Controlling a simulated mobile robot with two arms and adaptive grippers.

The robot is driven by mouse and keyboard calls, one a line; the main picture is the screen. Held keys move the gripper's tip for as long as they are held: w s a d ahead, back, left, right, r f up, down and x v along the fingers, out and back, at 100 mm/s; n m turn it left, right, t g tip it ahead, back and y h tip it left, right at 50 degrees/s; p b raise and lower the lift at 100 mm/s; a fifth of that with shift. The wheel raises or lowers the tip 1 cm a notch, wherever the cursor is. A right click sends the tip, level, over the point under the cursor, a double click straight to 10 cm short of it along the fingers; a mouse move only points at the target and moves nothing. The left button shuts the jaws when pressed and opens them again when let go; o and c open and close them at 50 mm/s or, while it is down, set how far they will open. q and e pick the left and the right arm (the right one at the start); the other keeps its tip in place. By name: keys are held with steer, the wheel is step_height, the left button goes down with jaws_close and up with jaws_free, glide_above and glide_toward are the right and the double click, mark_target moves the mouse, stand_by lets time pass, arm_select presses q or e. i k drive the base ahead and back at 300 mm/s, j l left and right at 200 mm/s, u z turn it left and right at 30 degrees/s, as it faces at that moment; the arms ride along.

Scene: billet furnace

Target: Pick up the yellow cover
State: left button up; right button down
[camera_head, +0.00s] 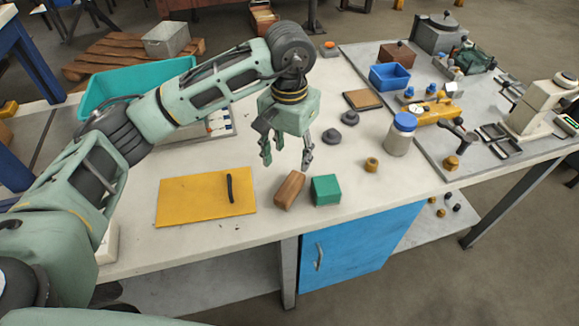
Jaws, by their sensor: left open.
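The yellow cover (190,200) is a flat yellow panel with a black handle (229,188) near its right side. It lies on the white table, toward the front left. My left gripper (285,160) is open and empty, pointing down above the table. It is up and to the right of the cover, apart from it. My right gripper does not show.
A brown block (289,190) and a green block (326,190) stand right of the cover. A teal bin (105,91) is behind my left arm.

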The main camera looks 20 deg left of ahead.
mark_target(206, 197)
steer(key=u, duration=1.25)
